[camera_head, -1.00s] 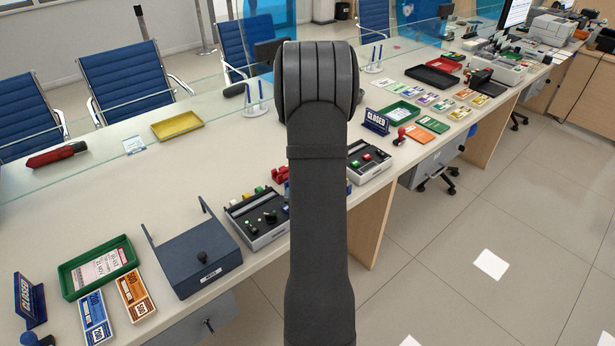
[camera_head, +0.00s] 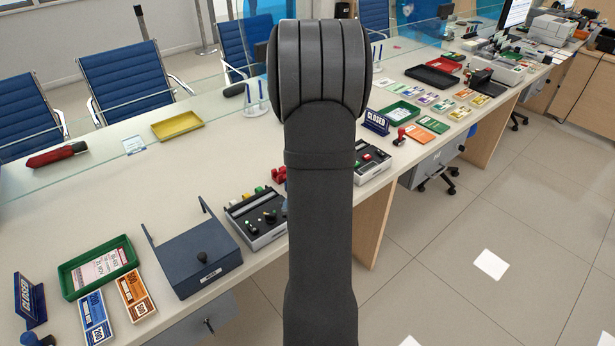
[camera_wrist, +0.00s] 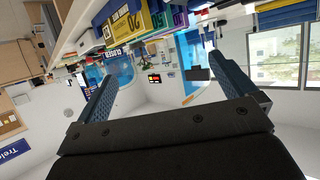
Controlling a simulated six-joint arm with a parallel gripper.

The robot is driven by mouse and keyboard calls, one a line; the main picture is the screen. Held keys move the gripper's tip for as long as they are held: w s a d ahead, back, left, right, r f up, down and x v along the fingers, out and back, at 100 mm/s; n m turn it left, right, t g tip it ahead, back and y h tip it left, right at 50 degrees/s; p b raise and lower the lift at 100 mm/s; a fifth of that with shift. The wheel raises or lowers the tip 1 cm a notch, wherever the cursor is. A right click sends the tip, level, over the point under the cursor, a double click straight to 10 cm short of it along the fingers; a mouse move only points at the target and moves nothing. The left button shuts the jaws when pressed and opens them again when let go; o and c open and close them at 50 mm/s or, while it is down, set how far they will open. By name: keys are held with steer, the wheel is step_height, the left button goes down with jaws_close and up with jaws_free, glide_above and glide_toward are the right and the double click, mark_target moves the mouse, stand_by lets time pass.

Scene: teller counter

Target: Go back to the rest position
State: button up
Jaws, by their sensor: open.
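My gripper (camera_wrist: 168,88) shows in the wrist view with its two fingers wide apart and nothing between them. The wrist view is upside down, with counter items along its top and the room beyond. In the head view my own arm stands upright in the middle, over the counter's front edge. My gripper is hidden from the head view behind the arm.
The counter (camera_head: 120,190) holds a dark blue box (camera_head: 200,262), a green tray (camera_head: 70,280), a yellow tray (camera_head: 178,124), a button panel (camera_head: 262,217) and a closed sign (camera_head: 376,122). A glass screen runs along its back.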

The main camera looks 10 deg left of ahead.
steer(key=shift+s+r, duration=0.25)
steer(key=shift+s, duration=0.4)
